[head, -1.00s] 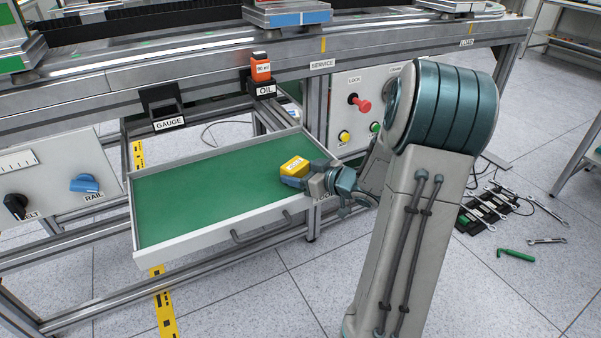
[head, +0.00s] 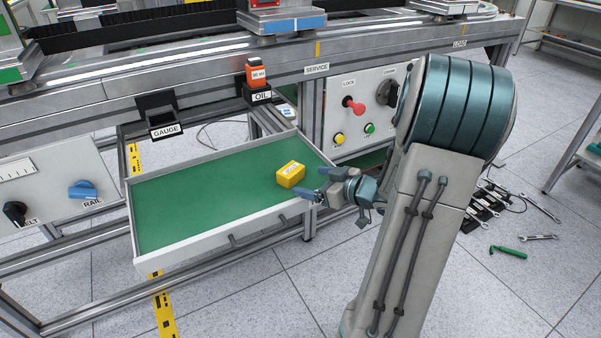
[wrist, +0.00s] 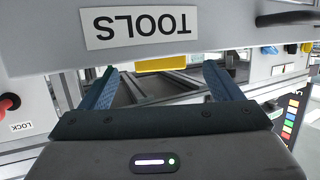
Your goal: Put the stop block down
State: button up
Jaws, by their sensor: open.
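The stop block is a yellow block (head: 291,174) with a pale label on top. It sits on the green lining of the open drawer (head: 190,207), near the drawer's right end. My gripper (head: 308,190) is just right of the block, by the drawer's right front corner, open and apart from it. In the wrist view the two blue fingers (wrist: 162,88) are spread with nothing between them. A yellow strip of the block (wrist: 162,63) shows beyond the fingertips, partly hidden by the drawer wall with the TOOLS label (wrist: 140,24).
A panel with a red LOCK knob (head: 354,105) and yellow and green buttons stands behind the drawer's right end. An orange oil bottle (head: 256,74) and an empty GAUGE holder (head: 160,112) are on the rail above. The drawer's left and middle are clear.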

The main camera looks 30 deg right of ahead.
jog(key=p+v, duration=0.1)
jog(key=v, duration=0.4)
jog(key=w+h, duration=0.2)
jog(key=w+r+m+g+h, duration=0.1)
jog(key=w+h, duration=0.1)
jog(key=h, duration=0.1)
jog(key=shift+w+d+r+h, duration=0.1)
jog(key=shift+w+r+h, duration=0.1)
jog(key=shift+h, duration=0.1)
jog(key=shift+a+r+m+g+h, duration=0.25)
jog(key=shift+m+g+h, duration=0.25)
jog(key=shift+g+h, duration=0.15)
jog(key=s+a+m+g+y, duration=0.1)
jog(key=s+a+g, duration=0.8)
jog(key=s+a, duration=0.9)
jog(key=shift+s+a+r+m+g, duration=0.35)
jog(key=shift+a+r+m, duration=0.15)
jog(key=shift+a+m, duration=0.4)
